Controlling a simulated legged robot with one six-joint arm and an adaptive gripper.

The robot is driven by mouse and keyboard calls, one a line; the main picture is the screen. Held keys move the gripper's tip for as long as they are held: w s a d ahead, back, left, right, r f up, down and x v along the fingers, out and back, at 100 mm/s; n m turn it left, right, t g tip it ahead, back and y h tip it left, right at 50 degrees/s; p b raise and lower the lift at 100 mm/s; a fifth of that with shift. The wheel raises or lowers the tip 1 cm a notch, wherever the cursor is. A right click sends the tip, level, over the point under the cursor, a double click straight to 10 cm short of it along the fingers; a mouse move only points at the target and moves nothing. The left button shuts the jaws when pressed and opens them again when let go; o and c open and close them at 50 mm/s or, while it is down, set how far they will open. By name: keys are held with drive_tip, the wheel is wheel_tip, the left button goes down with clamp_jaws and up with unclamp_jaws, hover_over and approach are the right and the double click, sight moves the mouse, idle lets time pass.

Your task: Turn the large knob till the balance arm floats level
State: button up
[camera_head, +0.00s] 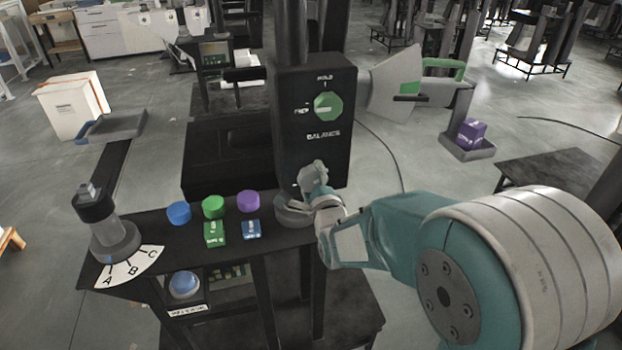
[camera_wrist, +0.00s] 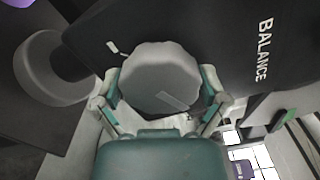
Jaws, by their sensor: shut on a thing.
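The large grey scalloped knob (camera_wrist: 160,77) sits on the front of the black box, beside the word BALANCE. In the head view the knob (camera_head: 312,174) is partly covered by my gripper. My gripper (camera_wrist: 158,98) has one finger on each side of the knob and is shut on it. My gripper (camera_head: 322,197) reaches in from the right in the head view. A grey and green arm piece (camera_head: 395,82) extends right from the black box (camera_head: 313,150). Whether it is level is hard to tell.
Blue, green and purple round pieces (camera_head: 213,206) line the black bench. A lever on a grey base (camera_head: 115,240) stands at left. A green knob (camera_head: 328,106) is above BALANCE.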

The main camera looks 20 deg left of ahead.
drive_tip(key=shift+d+f, duration=0.15)
drive_tip(key=shift+f, duration=0.25)
drive_tip(key=o, duration=0.8)
drive_tip(key=shift+c, duration=0.2)
drive_tip(key=v, duration=1.1)
drive_tip(key=shift+s+d, duration=0.15)
drive_tip(key=shift+s, duration=0.2)
drive_tip(key=shift+d+r, duration=0.1)
drive_tip(key=shift+r, duration=0.05)
